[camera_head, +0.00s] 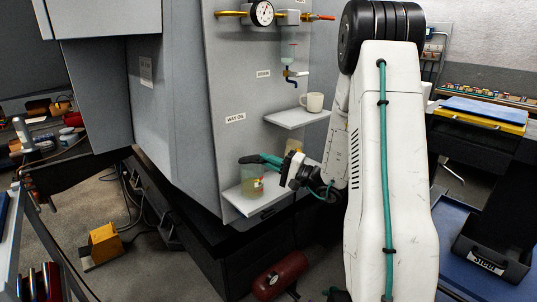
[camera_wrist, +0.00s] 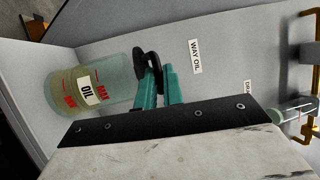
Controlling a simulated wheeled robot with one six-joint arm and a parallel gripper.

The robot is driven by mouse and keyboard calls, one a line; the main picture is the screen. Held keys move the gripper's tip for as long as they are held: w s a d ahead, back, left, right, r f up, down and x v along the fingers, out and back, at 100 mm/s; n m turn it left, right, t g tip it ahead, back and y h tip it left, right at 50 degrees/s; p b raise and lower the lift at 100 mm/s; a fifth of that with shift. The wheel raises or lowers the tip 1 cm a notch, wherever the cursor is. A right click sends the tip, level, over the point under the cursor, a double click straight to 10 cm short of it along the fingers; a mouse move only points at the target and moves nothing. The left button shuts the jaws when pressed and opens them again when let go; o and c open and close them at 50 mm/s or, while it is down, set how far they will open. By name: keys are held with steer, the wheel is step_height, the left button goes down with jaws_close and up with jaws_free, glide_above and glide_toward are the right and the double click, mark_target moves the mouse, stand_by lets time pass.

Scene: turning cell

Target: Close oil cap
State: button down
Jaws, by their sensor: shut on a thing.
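The clear oil reservoir (camera_head: 252,183) stands upright on a lower shelf beneath the "WAY OIL" label. In the wrist view it lies sideways, with "OIL" and red marks on its side (camera_wrist: 88,92). The black oil cap (camera_wrist: 139,64) is a disc with a loop-shaped grip, right at the reservoir's top end. My gripper (camera_head: 261,160) reaches in from the right at the reservoir's top. Its teal fingers (camera_wrist: 160,78) are shut on the cap's loop. I cannot tell whether the cap is seated on the rim, as the fingers hide part of it.
The lower shelf (camera_head: 236,202) juts from the grey machine panel. A second shelf (camera_head: 290,119) with a white mug (camera_head: 313,102) is above and to the right. A gauge (camera_head: 262,13) and a drain fitting (camera_head: 289,73) are higher up. A red tank (camera_head: 281,274) lies below.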

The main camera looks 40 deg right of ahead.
steer(key=shift+f, duration=0.45)
steer(key=c, duration=1.8)
jaws_free()
steer(key=shift+w, duration=0.1)
steer(key=v, duration=0.7)
steer(key=shift+s+d, duration=0.2)
steer(key=shift+s, duration=0.15)
steer(key=shift+f, duration=0.1)
